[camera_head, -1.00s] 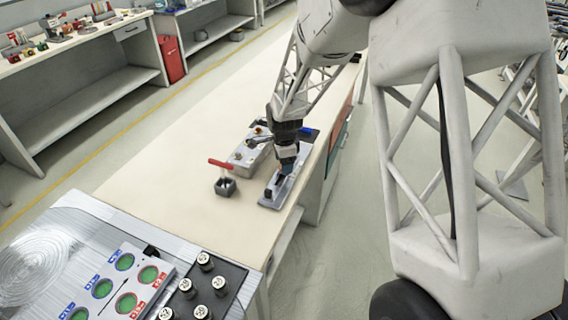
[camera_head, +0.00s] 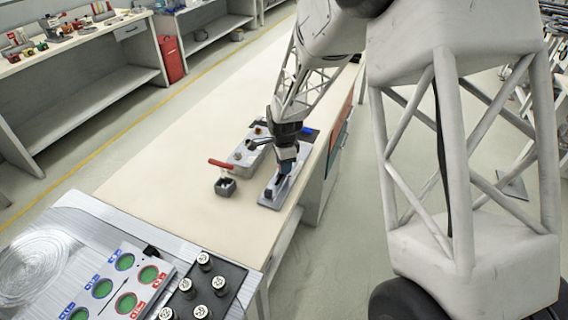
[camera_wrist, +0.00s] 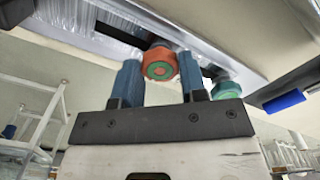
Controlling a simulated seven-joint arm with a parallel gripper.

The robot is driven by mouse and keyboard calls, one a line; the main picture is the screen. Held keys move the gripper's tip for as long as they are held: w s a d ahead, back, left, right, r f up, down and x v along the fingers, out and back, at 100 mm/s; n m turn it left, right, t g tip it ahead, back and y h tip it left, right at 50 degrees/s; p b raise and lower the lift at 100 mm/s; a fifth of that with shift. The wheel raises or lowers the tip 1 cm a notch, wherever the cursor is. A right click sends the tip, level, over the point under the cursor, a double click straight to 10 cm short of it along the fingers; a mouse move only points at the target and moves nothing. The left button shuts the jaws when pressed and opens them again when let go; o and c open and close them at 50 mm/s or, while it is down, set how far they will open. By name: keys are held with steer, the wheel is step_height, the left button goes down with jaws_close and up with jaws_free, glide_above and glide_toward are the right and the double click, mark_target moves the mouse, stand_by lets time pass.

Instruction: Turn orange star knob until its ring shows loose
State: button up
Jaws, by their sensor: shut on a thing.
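The orange star knob (camera_wrist: 161,64) is between my blue fingertips in the wrist view. Its face shows a green ring around an orange-red centre; no wording is readable. My gripper (camera_wrist: 157,60) is shut on this knob. In the head view my gripper (camera_head: 285,170) points down at the grey fixture plate (camera_head: 269,198) near the table's right edge, and it hides the knob there. A second, green knob (camera_wrist: 225,90) is just right of the right finger in the wrist view.
A grey box with small knobs (camera_head: 243,157) stands left of my gripper. A blue item (camera_wrist: 284,103) is at right in the wrist view. The pale tabletop (camera_head: 165,185) is clear on the left.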

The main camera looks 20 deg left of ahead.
steer(key=shift+n, duration=0.3)
steer(key=n, duration=0.5)
steer(key=shift+n, duration=0.4)
steer(key=n, duration=1.2)
steer(key=shift+f+n, duration=0.1)
steer(key=shift+n, duration=0.3)
steer(key=n, duration=0.5)
steer(key=shift+n, duration=0.3)
steer(key=o, duration=0.9)
steer(key=shift+o, duration=0.2)
